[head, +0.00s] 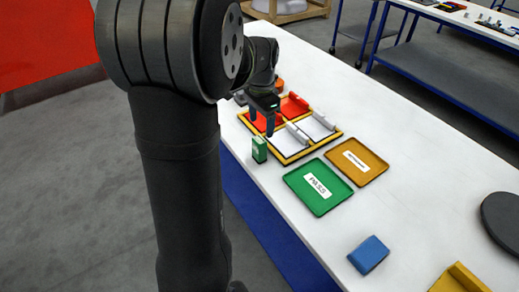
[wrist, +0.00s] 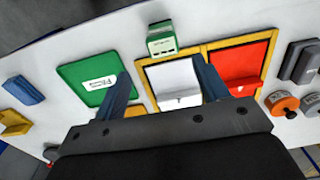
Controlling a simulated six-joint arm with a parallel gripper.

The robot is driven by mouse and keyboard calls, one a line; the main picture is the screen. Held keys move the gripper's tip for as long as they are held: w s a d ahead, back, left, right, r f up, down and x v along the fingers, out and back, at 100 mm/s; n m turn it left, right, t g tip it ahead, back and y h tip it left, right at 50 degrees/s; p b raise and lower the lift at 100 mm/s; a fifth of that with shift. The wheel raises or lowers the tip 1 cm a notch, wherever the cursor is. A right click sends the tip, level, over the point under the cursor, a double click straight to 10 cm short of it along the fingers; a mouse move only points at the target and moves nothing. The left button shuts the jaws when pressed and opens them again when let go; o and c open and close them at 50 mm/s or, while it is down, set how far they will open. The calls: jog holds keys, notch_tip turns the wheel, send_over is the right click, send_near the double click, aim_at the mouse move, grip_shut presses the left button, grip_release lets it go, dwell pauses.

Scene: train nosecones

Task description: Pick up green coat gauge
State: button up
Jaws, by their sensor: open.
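The green coat gauge (head: 259,149) is a small upright green block with a pale label, on the white table beside the yellow-edged frame. In the wrist view the green coat gauge (wrist: 163,46) stands at the top middle, beyond my fingertips. My gripper (head: 263,116) is open and empty, above the frame and behind the gauge in the head view. In the wrist view my gripper's blue fingers (wrist: 160,82) are spread apart, with a white panel between them. The gauge is apart from both fingers.
The yellow frame (head: 291,158) holds red and white panels with raised grey pieces. A green tray (head: 311,204) and an orange tray (head: 371,169) lie beside it. A blue block (head: 368,254) and a dark disc (head: 504,218) are farther along. An orange round part (wrist: 281,102) is near the frame.

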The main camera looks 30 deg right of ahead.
aim_at(261, 140)
notch_tip(261, 140, down, 6)
jog(key=shift+f, duration=0.15)
jog(key=f, duration=0.5)
jog(key=shift+w+a, duration=0.15)
jog(key=shift+w, duration=0.1)
jog(key=c, duration=1.2)
jog(key=shift+o, duration=0.2)
